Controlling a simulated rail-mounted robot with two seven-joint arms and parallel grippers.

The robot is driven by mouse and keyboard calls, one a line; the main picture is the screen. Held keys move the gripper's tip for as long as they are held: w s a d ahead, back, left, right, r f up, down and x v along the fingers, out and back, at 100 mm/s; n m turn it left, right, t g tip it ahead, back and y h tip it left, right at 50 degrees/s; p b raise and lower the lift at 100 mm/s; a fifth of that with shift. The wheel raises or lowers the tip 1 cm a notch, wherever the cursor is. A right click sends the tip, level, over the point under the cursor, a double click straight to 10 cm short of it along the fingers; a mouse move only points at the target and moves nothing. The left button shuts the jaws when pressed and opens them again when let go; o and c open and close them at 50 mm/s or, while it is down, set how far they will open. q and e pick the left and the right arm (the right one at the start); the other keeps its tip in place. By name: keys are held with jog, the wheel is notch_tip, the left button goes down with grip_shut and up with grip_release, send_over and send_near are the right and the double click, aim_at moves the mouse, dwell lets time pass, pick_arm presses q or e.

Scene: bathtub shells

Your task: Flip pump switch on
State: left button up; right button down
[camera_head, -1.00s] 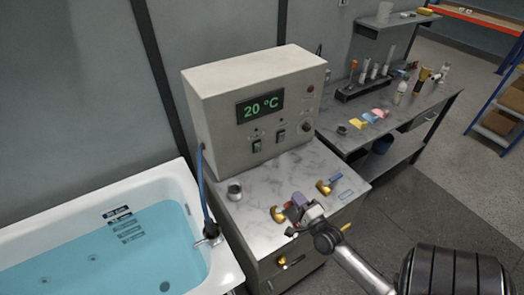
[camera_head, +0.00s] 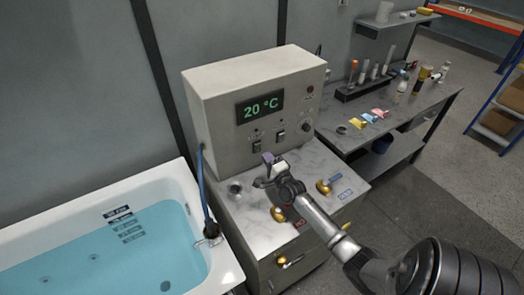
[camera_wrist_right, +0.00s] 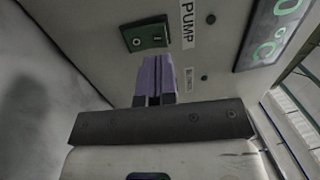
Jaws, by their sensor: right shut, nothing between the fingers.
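The pump switch (camera_wrist_right: 145,36) is a dark rocker on a green plate beside the PUMP label (camera_wrist_right: 188,24) in the right wrist view. In the head view the left switch (camera_head: 256,146) sits low on the beige control box (camera_head: 215,110). My right gripper (camera_head: 268,158) is shut and empty, just in front of and below that switch. Its purple fingers (camera_wrist_right: 155,76) point towards the switch plate, and a gap shows between them and the plate. My left gripper is not in view.
A second switch (camera_head: 280,136) and a knob (camera_head: 306,127) are to the right on the box. The display (camera_head: 260,106) reads 20 °C. The water-filled bathtub (camera_head: 60,225) is at the left.

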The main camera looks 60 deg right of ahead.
aim_at(259, 146)
jog(key=x, duration=0.3)
jog(key=shift+w+d, duration=0.1)
jog(key=shift+w+d+r, duration=0.1)
jog(key=shift+w+d, duration=0.15)
jog(key=shift+w, duration=0.2)
